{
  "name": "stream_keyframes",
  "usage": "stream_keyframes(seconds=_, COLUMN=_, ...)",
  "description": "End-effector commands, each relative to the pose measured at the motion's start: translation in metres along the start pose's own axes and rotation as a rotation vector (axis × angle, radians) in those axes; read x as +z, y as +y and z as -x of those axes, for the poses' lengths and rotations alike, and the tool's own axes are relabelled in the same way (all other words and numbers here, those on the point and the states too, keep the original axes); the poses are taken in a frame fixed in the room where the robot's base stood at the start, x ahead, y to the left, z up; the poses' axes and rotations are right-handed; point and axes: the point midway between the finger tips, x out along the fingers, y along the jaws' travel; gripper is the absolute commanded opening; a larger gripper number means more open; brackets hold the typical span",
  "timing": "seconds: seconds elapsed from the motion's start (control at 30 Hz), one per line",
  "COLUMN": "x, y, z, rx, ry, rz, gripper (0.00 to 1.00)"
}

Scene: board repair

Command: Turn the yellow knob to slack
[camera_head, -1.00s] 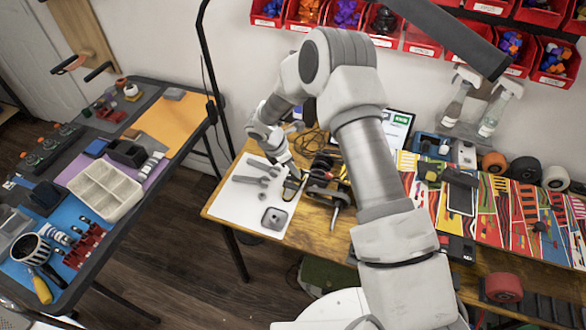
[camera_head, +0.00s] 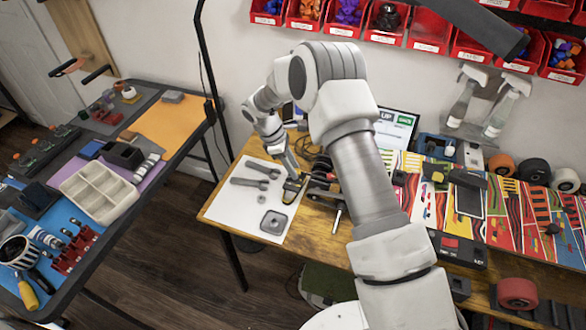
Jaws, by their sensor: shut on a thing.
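My gripper (camera_head: 293,177) points down at the right edge of the white mat (camera_head: 225,212) on the wooden bench. It is shut on a small black and yellow thing (camera_head: 293,189), too small here to name with certainty. I cannot make out a separate yellow knob or any mark for slack; it may be this thing or be hidden by my arm. Two grey wrenches (camera_head: 250,183) lie on the mat left of my gripper. A grey square plate with a round centre (camera_head: 273,222) lies nearer the mat's front edge.
Dark tools (camera_head: 322,172) lie close on the right of my gripper. A lit screen (camera_head: 396,128) stands behind. A colourful printed mat (camera_head: 500,215) covers the bench's right side. A dark table on the left bears a beige tray (camera_head: 98,193). Open floor lies between the tables.

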Motion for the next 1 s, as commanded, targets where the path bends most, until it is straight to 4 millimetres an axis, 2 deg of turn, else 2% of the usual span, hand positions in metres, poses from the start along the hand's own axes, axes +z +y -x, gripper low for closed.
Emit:
stream_keyframes(seconds=0.4, x=0.0, y=0.0, z=0.001, rx=-0.002, ry=0.001, rz=-0.009, gripper=0.0)
stream_keyframes(seconds=0.43, x=0.0, y=0.0, z=0.001, rx=-0.002, ry=0.001, rz=-0.009, gripper=0.39)
stream_keyframes(seconds=0.57, x=0.0, y=0.0, z=0.001, rx=-0.002, ry=0.001, rz=-0.009, gripper=0.62)
stream_keyframes(seconds=0.87, x=0.0, y=0.0, z=0.001, rx=-0.002, ry=0.0, rz=-0.008, gripper=0.64)
stream_keyframes(seconds=1.0, x=0.0, y=0.001, z=0.011, rx=0.001, ry=0.002, rz=-0.007, gripper=0.64)
